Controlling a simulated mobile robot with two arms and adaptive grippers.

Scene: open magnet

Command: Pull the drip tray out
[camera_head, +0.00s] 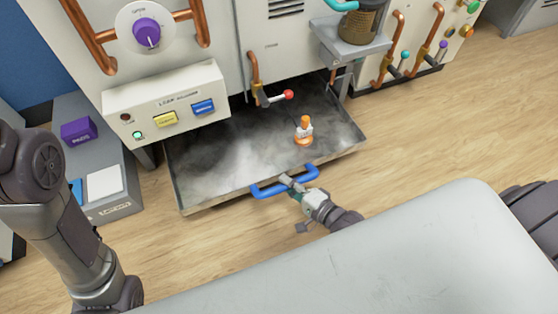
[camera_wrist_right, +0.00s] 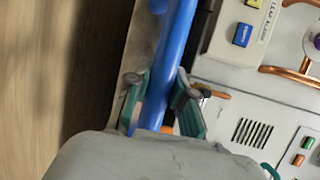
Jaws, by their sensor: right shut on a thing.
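The drip tray (camera_head: 218,184) is a wide grey metal tray low under the white machine, and it sticks out in front of it over the wood floor. Pale mist lies in it. A blue bar handle (camera_head: 268,191) is on its front edge. My right gripper (camera_head: 290,184) is shut on the handle near its middle. In the right wrist view the blue handle (camera_wrist_right: 167,70) runs between the two green-padded fingers (camera_wrist_right: 162,103). My left arm shows at the left of the head view, but its gripper is out of view.
An orange-and-white object (camera_head: 303,133) stands in the tray. A red-tipped lever (camera_head: 288,95) hangs above it. A grey unit with a purple block (camera_head: 79,131) stands left of the tray. The floor in front of the tray is clear.

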